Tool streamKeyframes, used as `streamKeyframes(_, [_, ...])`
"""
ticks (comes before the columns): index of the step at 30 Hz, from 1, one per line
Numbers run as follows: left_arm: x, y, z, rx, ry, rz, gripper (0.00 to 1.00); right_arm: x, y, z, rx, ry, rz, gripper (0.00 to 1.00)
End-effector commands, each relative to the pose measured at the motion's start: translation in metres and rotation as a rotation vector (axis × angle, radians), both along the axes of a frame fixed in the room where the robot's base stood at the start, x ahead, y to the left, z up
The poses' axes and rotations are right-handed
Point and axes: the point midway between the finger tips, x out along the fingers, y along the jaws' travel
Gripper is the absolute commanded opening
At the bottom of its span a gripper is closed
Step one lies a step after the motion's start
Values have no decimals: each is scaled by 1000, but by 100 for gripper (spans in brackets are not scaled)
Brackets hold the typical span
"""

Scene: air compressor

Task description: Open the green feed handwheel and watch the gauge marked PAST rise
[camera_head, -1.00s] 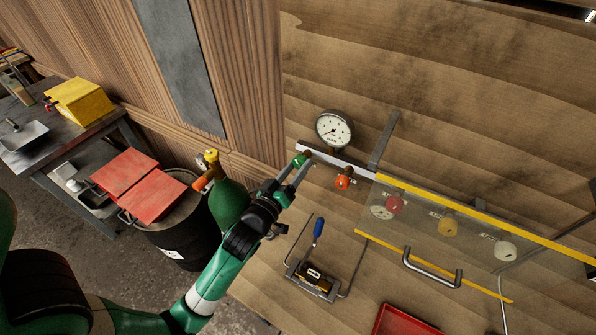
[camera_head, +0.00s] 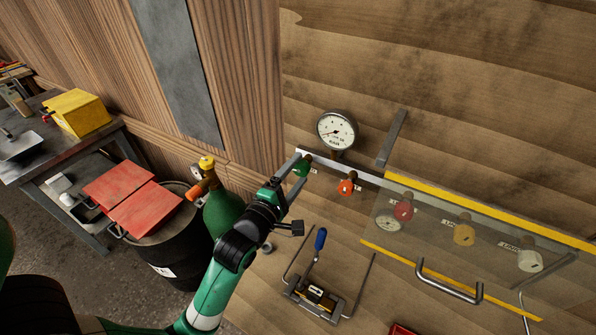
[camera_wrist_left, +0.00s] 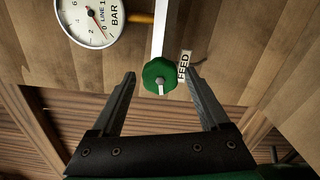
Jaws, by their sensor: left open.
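The green feed handwheel (camera_head: 303,167) sits on the pale rail on the wooden wall. In the left wrist view the green handwheel (camera_wrist_left: 160,75) has a FEED label beside it. My left gripper (camera_head: 301,164) is open, with its fingertips (camera_wrist_left: 160,76) on either side of the wheel and a gap on each side. A round white gauge (camera_head: 337,129) is above the rail; in the wrist view this gauge (camera_wrist_left: 90,20) reads LINE 1 BAR. I cannot make out PAST on either. My right gripper is not seen.
An orange-red knob (camera_head: 347,184) is right of the wheel. A clear yellow-edged panel (camera_head: 440,262) with a metal handle covers red, yellow and white knobs. A blue-handled device (camera_head: 315,295) is below. A green cylinder (camera_head: 228,212) stands left of my forearm.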

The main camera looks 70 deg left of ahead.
Motion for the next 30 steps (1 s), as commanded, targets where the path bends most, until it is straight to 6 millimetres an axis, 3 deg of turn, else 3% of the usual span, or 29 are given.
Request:
streamKeyframes(5, [-9,-7,0,0,2,0,79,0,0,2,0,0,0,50])
streamKeyframes(15, [-45,-33,-1,1,3,-1,79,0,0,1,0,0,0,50])
streamKeyframes(30, [-52,-39,-1,1,2,-2,79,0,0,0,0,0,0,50])
